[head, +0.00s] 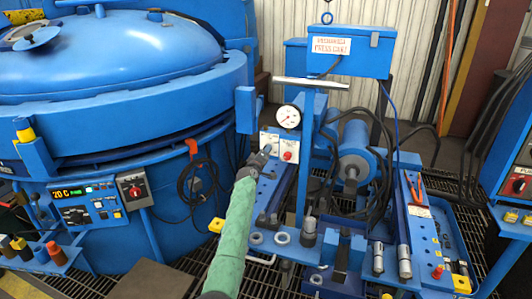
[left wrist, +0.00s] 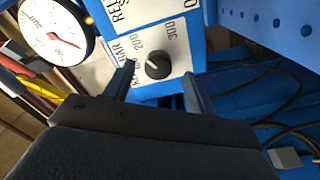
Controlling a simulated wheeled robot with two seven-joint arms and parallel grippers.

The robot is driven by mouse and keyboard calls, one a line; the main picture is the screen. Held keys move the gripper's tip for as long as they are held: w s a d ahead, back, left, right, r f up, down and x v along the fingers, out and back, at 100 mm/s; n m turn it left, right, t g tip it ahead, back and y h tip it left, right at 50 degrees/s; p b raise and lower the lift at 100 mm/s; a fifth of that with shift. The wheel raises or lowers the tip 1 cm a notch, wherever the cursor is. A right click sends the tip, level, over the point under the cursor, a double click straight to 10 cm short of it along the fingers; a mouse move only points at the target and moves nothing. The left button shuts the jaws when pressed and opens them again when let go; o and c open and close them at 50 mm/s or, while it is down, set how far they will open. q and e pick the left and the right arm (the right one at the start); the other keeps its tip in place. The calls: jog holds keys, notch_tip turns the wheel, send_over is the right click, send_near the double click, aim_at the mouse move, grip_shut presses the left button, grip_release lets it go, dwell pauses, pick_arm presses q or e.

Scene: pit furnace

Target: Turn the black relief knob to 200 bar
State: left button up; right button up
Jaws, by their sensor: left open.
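The black relief knob (left wrist: 158,66) sits on a white label plate marked with 200 and 300 in the left wrist view. The plate is on a blue panel, and which mark the knob points to is hard to tell. My left gripper (left wrist: 162,85) is open, with one finger to each side of the knob in that view; contact cannot be made out. In the head view my left gripper (head: 264,155) is at the small white panel (head: 284,146), and the knob is not clearly visible there. My right gripper is not in view.
A round white gauge (head: 288,116) stands above the panel; it also shows in the left wrist view (left wrist: 58,32). A red button (head: 288,156) is right of my gripper. Blue press parts and cylinders stand to the right, the large blue furnace (head: 120,55) to the left.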

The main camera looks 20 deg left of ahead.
pick_arm(q)
jog(key=s, duration=0.5)
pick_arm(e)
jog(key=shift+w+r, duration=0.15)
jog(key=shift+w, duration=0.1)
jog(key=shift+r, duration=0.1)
